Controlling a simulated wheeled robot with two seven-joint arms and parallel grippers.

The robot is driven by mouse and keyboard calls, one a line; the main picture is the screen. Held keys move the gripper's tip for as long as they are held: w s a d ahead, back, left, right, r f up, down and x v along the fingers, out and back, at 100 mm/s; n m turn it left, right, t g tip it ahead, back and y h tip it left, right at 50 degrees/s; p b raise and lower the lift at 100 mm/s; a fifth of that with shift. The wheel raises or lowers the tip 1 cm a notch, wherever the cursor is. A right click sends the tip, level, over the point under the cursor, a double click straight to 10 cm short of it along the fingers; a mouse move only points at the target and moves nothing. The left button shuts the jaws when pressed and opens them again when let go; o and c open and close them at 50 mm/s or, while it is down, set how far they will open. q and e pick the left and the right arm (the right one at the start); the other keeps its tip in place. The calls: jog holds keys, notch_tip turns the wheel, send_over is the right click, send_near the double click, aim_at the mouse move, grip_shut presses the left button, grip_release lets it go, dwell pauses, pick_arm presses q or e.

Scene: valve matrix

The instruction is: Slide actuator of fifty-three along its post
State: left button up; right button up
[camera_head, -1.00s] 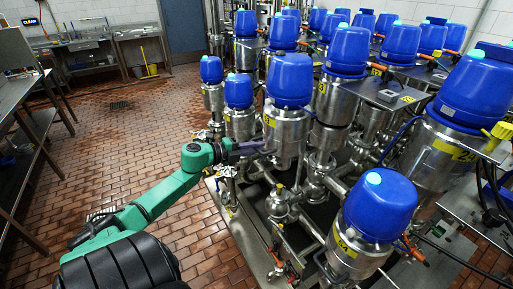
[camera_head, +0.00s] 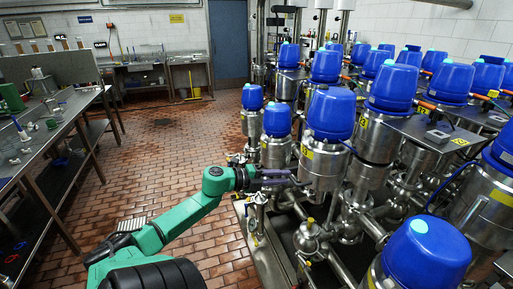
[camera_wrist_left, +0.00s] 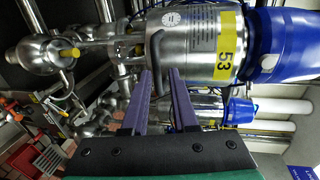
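The actuator of fifty-three is a steel cylinder (camera_head: 323,168) with a blue cap (camera_head: 331,113) in the head view. In the left wrist view its steel body (camera_wrist_left: 195,50) lies sideways, with a yellow "53" label (camera_wrist_left: 225,55) and a dark curved handle (camera_wrist_left: 154,60). My left gripper (camera_head: 294,181) is at the actuator's left side. In the left wrist view its two purple fingers (camera_wrist_left: 162,72) are apart, with the handle's lower end between or just in front of their tips. Whether they touch it is unclear. My right gripper is out of view.
Several other blue-capped valves crowd behind and to the right. A near blue cap (camera_head: 425,255) stands at the lower right. Pipes and fittings (camera_head: 308,238) lie below the actuator. A steel bench (camera_head: 60,135) is at left; the brick floor (camera_head: 165,170) between is clear.

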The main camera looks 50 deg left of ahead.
pick_arm(q)
jog(key=b+v, duration=0.1)
jog(key=v, duration=0.9)
jog(key=shift+s+r, duration=0.2)
jog(key=shift+s, duration=0.1)
jog(key=shift+a, duration=0.1)
